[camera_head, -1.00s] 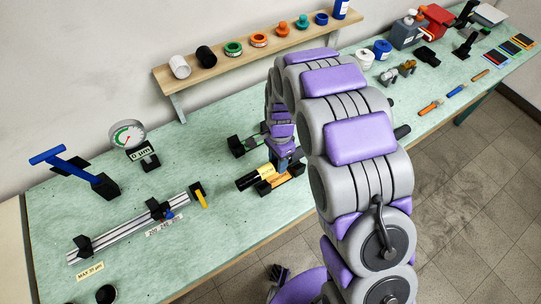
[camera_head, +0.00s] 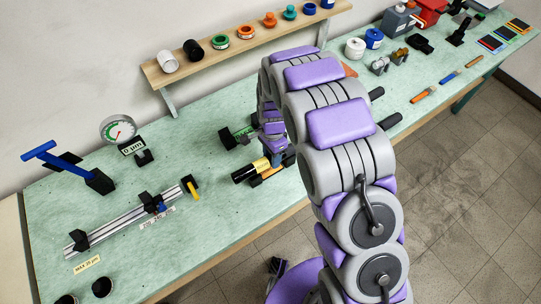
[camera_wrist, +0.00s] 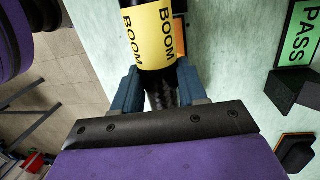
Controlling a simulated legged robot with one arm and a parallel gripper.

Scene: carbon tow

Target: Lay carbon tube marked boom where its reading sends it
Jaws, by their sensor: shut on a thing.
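The carbon tube marked BOOM (camera_head: 243,174) is black with a yellow label band. In the wrist view its label (camera_wrist: 152,32) reads BOOM. My gripper (camera_wrist: 160,90) is shut on the black part of the tube just beside the label. In the head view my gripper (camera_head: 273,152) is partly hidden by my arm. The tube is over or at an orange-marked black stand (camera_head: 268,178); whether it touches is unclear. A stand with a green sign (camera_head: 243,132) is behind it; in the wrist view the sign (camera_wrist: 300,32) reads PASS. The dial gauge (camera_head: 118,128) has a plate reading 0 µm.
A slotted rail with black supports (camera_head: 115,223) and a yellow lever lies on the left of the green bench (camera_head: 70,205). A tag there (camera_head: 87,265) reads MAX 20 µm. A blue-handled tool (camera_head: 70,165) stands behind. A shelf (camera_head: 215,58) holds spools. My arm hides the bench's middle.

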